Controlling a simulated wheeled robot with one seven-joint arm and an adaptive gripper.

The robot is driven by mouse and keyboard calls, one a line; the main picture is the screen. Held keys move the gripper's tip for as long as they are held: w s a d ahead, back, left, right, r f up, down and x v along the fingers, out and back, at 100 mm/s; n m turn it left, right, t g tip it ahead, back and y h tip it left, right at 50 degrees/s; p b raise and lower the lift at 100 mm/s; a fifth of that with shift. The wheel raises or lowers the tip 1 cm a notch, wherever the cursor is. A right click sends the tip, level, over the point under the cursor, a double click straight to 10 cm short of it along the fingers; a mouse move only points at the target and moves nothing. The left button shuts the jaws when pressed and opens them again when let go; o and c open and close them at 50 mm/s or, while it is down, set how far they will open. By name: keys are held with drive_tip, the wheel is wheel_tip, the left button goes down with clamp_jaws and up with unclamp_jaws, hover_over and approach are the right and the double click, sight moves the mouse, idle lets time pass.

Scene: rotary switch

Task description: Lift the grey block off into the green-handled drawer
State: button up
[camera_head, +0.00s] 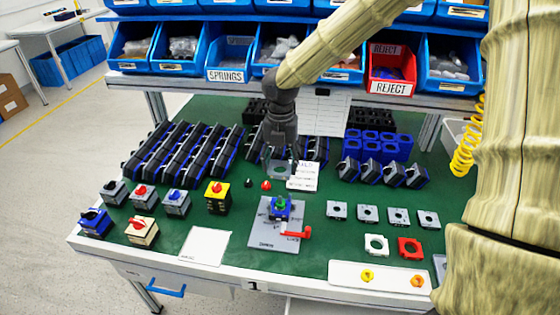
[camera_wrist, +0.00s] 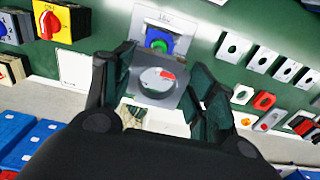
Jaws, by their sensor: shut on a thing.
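In the head view the held grey block (camera_head: 279,169) hangs between the fingertips, above the bench and behind the grey fixture plate (camera_head: 268,235). On that plate sits a blue block with a green centre (camera_head: 281,207), beside a red lever (camera_head: 296,233). The blue and green part (camera_wrist: 158,41) also shows in the wrist view, apart from the held block. A drawer front with a blue handle (camera_head: 166,289) shows; no green handle is in view.
Switches such as a yellow-and-red one (camera_head: 217,195) stand at left. Grey plates (camera_head: 367,213) and white and red plates stand at right. Rows of black-and-blue parts (camera_head: 185,150) lie behind. Blue bins and a red reject bin (camera_head: 391,72) hang above.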

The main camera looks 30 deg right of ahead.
drive_tip(key=shift+r+p, duration=2.05)
drive_tip(key=shift+r, duration=0.05)
